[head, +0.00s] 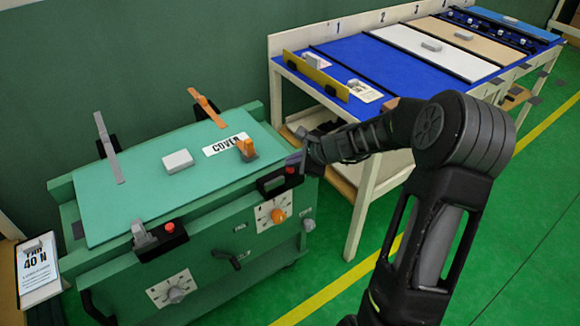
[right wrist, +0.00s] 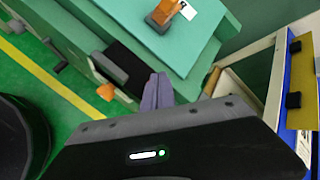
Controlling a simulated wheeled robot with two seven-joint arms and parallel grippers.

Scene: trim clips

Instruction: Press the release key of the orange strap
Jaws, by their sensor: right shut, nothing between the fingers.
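The orange strap (head: 207,108) stands at the back edge of the green bench. My left gripper is out of view.
A grey strap (head: 109,147), a grey buckle (head: 143,235) and a second red key (head: 170,227) are at the left. A white block (head: 177,161) lies on the cover. An orange knob (head: 278,216) is below the black block. A blue-topped table (head: 370,62) stands behind right.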

